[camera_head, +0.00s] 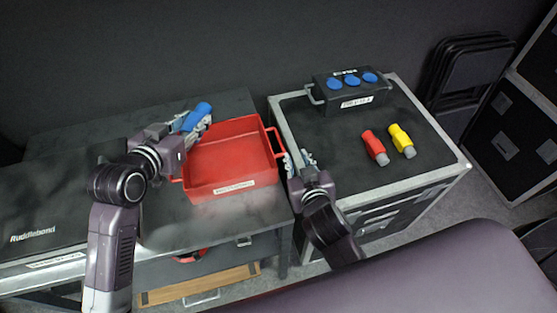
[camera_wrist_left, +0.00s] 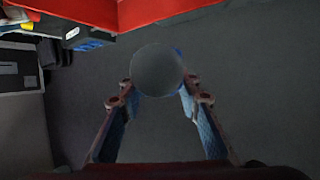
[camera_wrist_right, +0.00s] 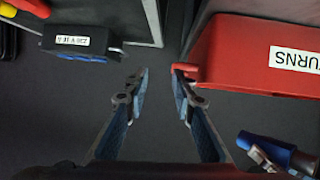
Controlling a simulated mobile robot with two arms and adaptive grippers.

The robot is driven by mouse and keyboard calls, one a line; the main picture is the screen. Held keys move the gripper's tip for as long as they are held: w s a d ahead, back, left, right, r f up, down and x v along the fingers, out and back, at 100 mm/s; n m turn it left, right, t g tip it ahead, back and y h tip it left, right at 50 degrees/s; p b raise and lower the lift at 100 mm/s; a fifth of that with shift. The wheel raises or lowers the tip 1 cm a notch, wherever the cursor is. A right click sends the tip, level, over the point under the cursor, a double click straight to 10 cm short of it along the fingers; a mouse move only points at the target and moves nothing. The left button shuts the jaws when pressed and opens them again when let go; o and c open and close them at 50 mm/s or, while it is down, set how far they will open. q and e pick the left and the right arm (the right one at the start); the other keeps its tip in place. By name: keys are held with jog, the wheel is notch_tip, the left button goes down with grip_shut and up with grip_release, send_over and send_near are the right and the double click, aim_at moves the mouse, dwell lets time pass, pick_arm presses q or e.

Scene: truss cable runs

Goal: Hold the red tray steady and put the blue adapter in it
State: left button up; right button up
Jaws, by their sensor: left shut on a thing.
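The red tray (camera_head: 228,132) sits on the dark table, empty as far as I see. Its red wall shows at the top of the left wrist view (camera_wrist_left: 170,10) and at the right of the right wrist view (camera_wrist_right: 235,60). My left gripper (camera_head: 192,122) is shut on the blue adapter (camera_head: 200,112), beside the tray's far left corner. The adapter's round grey end (camera_wrist_left: 157,70) faces the left wrist camera. My right gripper (camera_wrist_right: 160,75) is open at the tray's right side. The tray's right handle (camera_head: 275,141) is close to one finger; I cannot tell whether they touch.
A road case (camera_head: 435,175) right of the tray carries a black box with blue round tops (camera_head: 345,97), a red connector (camera_head: 373,145) and a yellow connector (camera_head: 401,138). A gap separates table and case. A dark case (camera_head: 40,215) lies at the left.

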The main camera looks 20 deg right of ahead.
jog(key=y, duration=0.2)
send_near(267, 141)
jog(key=s, duration=0.1)
jog(key=shift+t, duration=0.4)
jog(key=x, duration=1.1)
jog(key=shift+w+d+f, duration=0.1)
jog(key=shift+w+f, duration=0.15)
jog(key=shift+f, duration=0.2)
grip_shut()
